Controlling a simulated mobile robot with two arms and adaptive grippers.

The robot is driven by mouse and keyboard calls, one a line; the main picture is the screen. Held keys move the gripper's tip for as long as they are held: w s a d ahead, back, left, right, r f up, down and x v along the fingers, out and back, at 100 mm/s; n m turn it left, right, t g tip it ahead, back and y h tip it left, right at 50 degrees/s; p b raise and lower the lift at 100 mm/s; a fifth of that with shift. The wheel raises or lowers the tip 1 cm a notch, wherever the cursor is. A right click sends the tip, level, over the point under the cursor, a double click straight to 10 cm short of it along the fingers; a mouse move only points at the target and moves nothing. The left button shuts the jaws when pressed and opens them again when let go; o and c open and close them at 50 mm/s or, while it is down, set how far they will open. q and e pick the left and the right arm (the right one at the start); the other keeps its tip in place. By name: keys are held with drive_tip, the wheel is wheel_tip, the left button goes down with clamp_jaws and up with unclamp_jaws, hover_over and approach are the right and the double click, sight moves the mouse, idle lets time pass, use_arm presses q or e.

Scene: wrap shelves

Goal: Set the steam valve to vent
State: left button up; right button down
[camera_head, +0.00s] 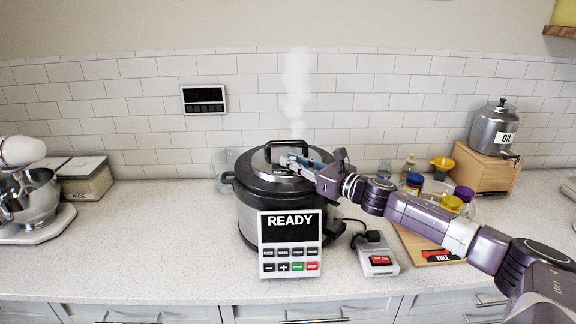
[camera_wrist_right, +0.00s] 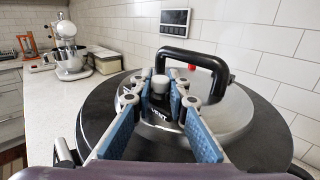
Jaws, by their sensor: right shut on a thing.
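The pressure cooker (camera_head: 262,208) stands on the counter with its lid (camera_wrist_right: 235,110) on, and its front panel (camera_head: 290,243) reads READY. The steam valve (camera_wrist_right: 160,84) is a small grey knob on the lid, in front of the black lid handle (camera_wrist_right: 195,57). The word VENT (camera_wrist_right: 160,116) is printed on the lid on the near side of the knob. My right gripper (camera_head: 288,161) is shut on the valve knob, with its blue-padded fingers on either side in the right wrist view (camera_wrist_right: 161,88). White steam (camera_head: 297,88) rises above the lid. My left gripper is not in view.
A small red pin (camera_wrist_right: 191,67) shows by the handle. A grey device (camera_head: 377,258) and a wooden board (camera_head: 412,245) with a bowl of jars lie to the right. A stand mixer (camera_head: 30,195) stands at far left.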

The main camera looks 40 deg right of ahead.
drive_tip(key=shift+d, duration=0.1)
drive_tip(key=c, duration=1.8)
unclamp_jaws()
drive_tip(key=shift+s+d, duration=0.1)
drive_tip(key=shift+s, duration=0.05)
drive_tip(key=shift+c, duration=0.2)
drive_tip(key=shift+s, duration=0.1)
drive_tip(key=shift+v, duration=1.95)
drive_tip(key=v, duration=0.8)
drive_tip(key=shift+f, duration=0.1)
